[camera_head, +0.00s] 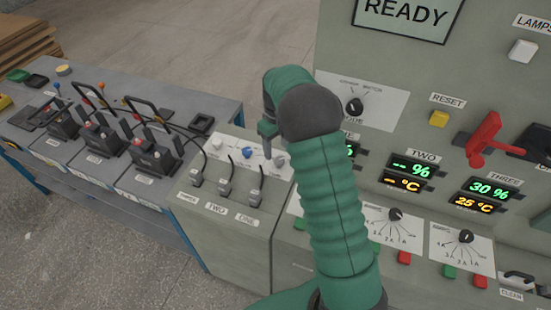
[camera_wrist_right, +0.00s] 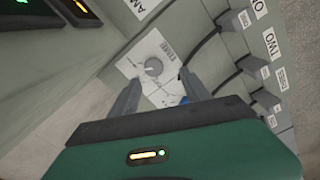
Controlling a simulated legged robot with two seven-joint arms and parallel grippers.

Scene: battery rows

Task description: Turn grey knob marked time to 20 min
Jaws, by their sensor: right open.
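The grey knob (camera_wrist_right: 153,67) sits on a white panel (camera_wrist_right: 131,66) whose label reads TIME in the right wrist view. In the head view a grey knob (camera_head: 279,160) is at the right end of a row of small knobs, beside my gripper. A blue knob (camera_head: 247,152) is next to it; it also shows in the wrist view (camera_wrist_right: 183,100), partly behind a finger. My right gripper (camera_wrist_right: 160,77) is open, its fingers either side of the grey knob in the picture and apparently short of it. The dial setting is too small to read. My left gripper is not in view.
Several cables plug into the sloping box (camera_head: 224,187) below the knobs. A yellow reset button (camera_head: 439,118), a red lever (camera_head: 484,139) and display readouts (camera_head: 409,167) are on the cabinet at right. Battery units (camera_head: 151,150) stand on the left bench.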

